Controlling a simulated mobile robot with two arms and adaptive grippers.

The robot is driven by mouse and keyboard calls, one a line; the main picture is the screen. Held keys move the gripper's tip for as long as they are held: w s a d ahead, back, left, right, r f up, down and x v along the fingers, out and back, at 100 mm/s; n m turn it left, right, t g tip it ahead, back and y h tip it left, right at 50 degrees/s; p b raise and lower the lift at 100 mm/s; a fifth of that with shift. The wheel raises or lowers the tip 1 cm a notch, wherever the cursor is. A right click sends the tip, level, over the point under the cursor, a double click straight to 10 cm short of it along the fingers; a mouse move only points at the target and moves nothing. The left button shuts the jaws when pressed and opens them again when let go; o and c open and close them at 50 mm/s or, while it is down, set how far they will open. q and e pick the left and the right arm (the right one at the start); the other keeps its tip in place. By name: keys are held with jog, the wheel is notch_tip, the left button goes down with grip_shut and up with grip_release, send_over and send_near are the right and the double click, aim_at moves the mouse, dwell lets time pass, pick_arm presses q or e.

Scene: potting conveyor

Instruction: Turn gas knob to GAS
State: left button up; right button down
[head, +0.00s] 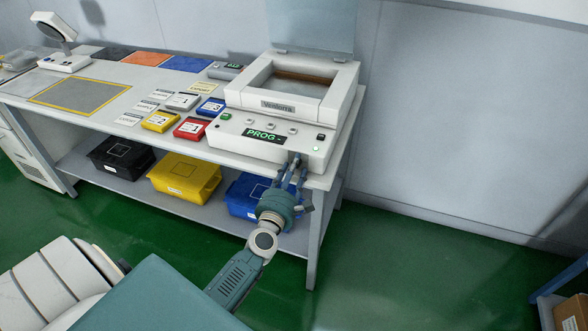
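The white machine (229,139) stands at the right end of the bench with its lid raised. Its front panel has a display (264,136) reading "PROG -", several small round controls and a lit green light (316,150). My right gripper is not in view.
The white bench (213,155) holds red (190,128), yellow (160,121) and blue (210,107) labelled boxes left of the machine. Black, yellow and blue bins stand on the lower shelf. A bench leg (315,240) is right of my arm. Green floor is open in front.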

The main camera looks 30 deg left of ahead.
pick_arm(q)
grip_shut()
jog(key=shift+a+f+m+t+h+p, duration=0.15)
jog(key=shift+m+p, duration=0.25)
jog(key=shift+m, duration=2.7)
jog(key=shift+d+r+m+t+h+p, duration=0.1)
jog(key=shift+m+p, duration=0.35)
jog(key=shift+m, duration=2.65)
jog(key=shift+a+f+m+t+h+p, duration=0.15)
jog(key=shift+m+p, duration=0.25)
jog(key=shift+m, duration=2.7)
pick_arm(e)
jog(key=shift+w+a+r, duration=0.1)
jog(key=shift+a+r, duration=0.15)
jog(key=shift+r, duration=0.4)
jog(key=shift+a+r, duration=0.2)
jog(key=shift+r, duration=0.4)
pick_arm(q)
jog(key=shift+r, duration=0.1)
grip_release()
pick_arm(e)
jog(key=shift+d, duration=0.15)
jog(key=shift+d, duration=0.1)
